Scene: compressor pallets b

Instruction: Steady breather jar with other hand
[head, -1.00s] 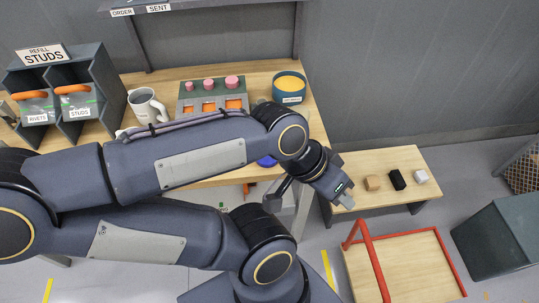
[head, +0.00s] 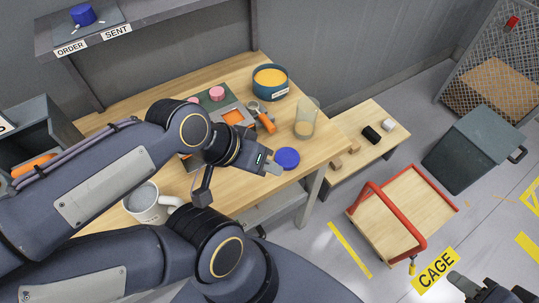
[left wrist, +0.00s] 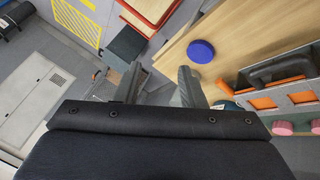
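The jar looks like the clear vessel with tan contents (head: 306,122), upright near the bench's right edge. A blue round lid (head: 287,158) lies flat in front of it and also shows in the left wrist view (left wrist: 200,51). My left gripper (head: 274,169) is just left of and below the lid in the head view, apart from the jar. Its fingers are spread with nothing between them in the left wrist view (left wrist: 160,88). My right gripper (head: 492,291) is at the bottom right, partly cut off, far from the jar. I cannot make out the jar in the left wrist view.
A blue tub of orange contents (head: 270,80) and an orange-handled tool (head: 265,122) stand left of the jar. A white mug (head: 148,205) is near my left arm. A low bench (head: 370,160) holds small blocks. A red-framed pallet cart (head: 405,205) stands on the floor.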

